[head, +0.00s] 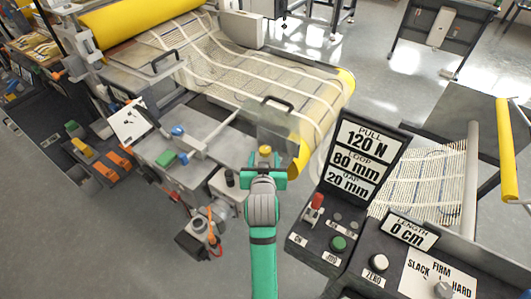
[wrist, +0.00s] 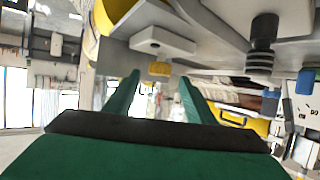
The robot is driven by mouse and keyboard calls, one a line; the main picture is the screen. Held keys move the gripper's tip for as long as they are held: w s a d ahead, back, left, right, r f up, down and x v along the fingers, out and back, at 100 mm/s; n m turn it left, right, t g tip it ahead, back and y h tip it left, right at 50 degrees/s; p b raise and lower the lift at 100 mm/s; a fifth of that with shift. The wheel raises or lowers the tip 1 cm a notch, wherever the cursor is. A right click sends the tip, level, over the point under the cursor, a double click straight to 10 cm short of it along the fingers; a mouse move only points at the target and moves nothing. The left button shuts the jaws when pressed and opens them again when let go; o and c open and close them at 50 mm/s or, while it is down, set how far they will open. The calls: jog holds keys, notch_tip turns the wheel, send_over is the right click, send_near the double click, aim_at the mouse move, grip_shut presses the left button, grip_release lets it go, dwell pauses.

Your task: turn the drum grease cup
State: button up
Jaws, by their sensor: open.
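The drum grease cup looks to be the small yellow knurled cap (head: 265,150) at the near end of the machine, beside the yellow drum end. In the wrist view the cap (wrist: 160,69) hangs below a pale grey block (wrist: 162,42). My green gripper (head: 265,171) is just on the near side of the cap in the head view. In the wrist view my gripper (wrist: 159,80) is open, with its two fingers apart. The cap shows between the fingertips, and I see no contact. Whether the fingertips reach alongside it is hard to tell.
A black ribbed knob (wrist: 263,42) sits to the right of the cap in the wrist view. A control console (head: 345,225) with a sign stands close at right. The mesh-covered bed (head: 215,75) lies beyond. Open floor (head: 120,235) shows at lower left.

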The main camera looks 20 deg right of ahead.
aim_at(263, 152)
jog(key=shift+x, duration=1.95)
jog(key=shift+d, duration=0.1)
jog(key=shift+c, duration=0.4)
jog(key=c, duration=1)
jog(key=shift+o, duration=0.2)
jog(key=shift+a+f+m+g+h, duration=0.1)
jog(key=shift+a+m+g+h, duration=0.15)
jog(key=shift+m+g+h, duration=0.45)
jog(key=shift+w+a+m+g+h, duration=0.15)
jog(key=shift+m+g+h, duration=0.65)
jog(key=shift+m+h, duration=0.8)
